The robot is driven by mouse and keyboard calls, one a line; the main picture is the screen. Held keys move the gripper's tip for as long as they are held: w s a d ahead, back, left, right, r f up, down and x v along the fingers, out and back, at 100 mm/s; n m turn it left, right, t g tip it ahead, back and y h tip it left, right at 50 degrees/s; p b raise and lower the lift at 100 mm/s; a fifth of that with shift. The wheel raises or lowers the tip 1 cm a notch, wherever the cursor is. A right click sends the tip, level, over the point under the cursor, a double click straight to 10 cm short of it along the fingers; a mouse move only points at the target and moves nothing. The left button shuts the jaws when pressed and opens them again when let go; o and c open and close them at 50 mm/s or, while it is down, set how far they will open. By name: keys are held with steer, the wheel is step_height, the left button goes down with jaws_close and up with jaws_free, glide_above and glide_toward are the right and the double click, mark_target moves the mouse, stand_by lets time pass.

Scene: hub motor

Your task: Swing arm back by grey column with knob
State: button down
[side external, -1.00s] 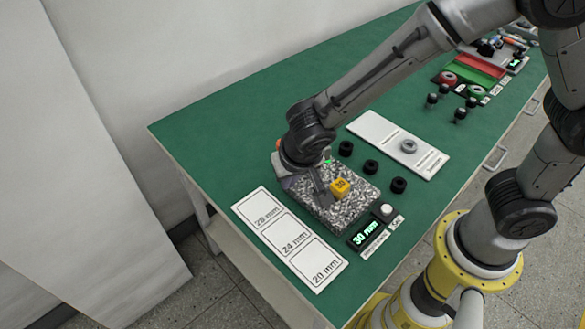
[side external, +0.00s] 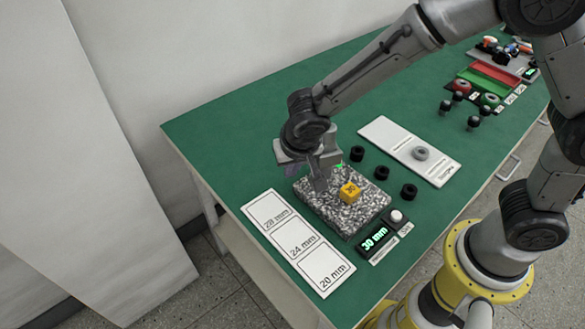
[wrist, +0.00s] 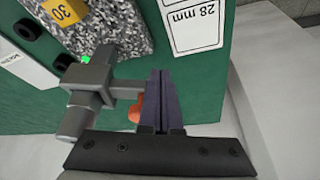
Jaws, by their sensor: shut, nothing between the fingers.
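The grey column (wrist: 84,98) stands in the wrist view with a grey arm reaching sideways from it. In the side external view, a grey arm part (side external: 319,180) hangs over the speckled stone plate (side external: 345,221), left of the yellow block marked 30 (side external: 350,192). My gripper (wrist: 161,75) is shut and empty, its dark fingers beside the end of the grey arm; I cannot tell whether they touch. An orange piece (wrist: 134,111), possibly the knob, shows partly hidden beside the fingers. In the side external view, my gripper (side external: 295,169) is over the plate's far left edge.
A white card with 28, 24 and 20 mm fields (side external: 297,244) lies in front. A 30 mm display (side external: 375,238) and several black rings (side external: 382,173) are near the plate. Open green table is left.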

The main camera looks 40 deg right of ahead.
steer(key=shift+w+m, duration=0.25)
steer(key=shift+m, duration=0.05)
steer(key=w+d+m+g+h, duration=0.1)
steer(key=w+d+m+h, duration=0.1)
steer(key=w+m, duration=0.3)
steer(key=shift+w+m+g, duration=0.3)
steer(key=shift+m+g, duration=0.1)
steer(key=shift+m, duration=0.6)
steer(key=shift+d, duration=0.15)
